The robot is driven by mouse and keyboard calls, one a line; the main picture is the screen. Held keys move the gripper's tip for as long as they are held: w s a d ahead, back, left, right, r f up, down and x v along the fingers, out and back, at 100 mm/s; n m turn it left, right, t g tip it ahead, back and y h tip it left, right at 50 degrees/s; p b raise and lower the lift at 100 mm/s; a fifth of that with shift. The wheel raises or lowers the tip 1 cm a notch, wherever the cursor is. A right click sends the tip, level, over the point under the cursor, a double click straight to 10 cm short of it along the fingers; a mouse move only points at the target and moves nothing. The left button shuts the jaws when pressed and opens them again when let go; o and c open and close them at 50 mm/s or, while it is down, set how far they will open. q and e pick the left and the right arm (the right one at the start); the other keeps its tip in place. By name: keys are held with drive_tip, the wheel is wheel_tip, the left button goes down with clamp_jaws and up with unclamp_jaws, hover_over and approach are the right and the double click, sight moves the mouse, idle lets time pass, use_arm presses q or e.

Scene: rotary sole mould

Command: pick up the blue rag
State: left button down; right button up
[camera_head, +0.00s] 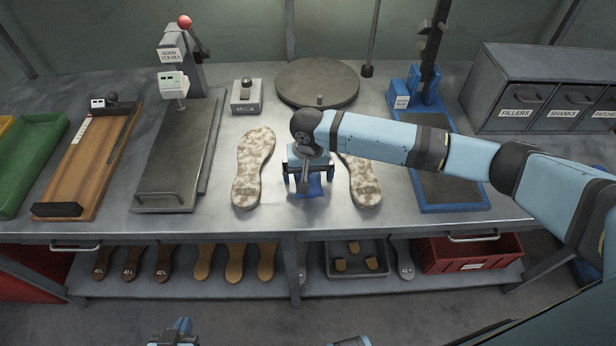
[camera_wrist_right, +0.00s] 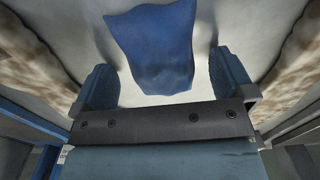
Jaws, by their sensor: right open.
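The blue rag (camera_head: 314,188) lies on the metal bench between two mottled sole halves, partly hidden under my right gripper in the head view. In the right wrist view the blue rag (camera_wrist_right: 155,48) lies flat on the pale surface, just ahead of and between the fingers. My right gripper (camera_head: 308,186) points down over the rag; in the right wrist view its fingers (camera_wrist_right: 161,85) are apart, with nothing held. My left gripper (camera_head: 176,334) shows only in part at the bottom edge of the head view, and its jaws cannot be made out.
A round grey turntable (camera_head: 318,82) is behind. A grey press plate (camera_head: 178,150) is at left, a blue-framed press (camera_head: 450,207) at right.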

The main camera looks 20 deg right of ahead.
drive_tip(key=c, duration=0.9)
drive_tip(key=shift+r, duration=0.1)
wheel_tip(320, 180, up, 20)
drive_tip(key=shift+f, duration=0.1)
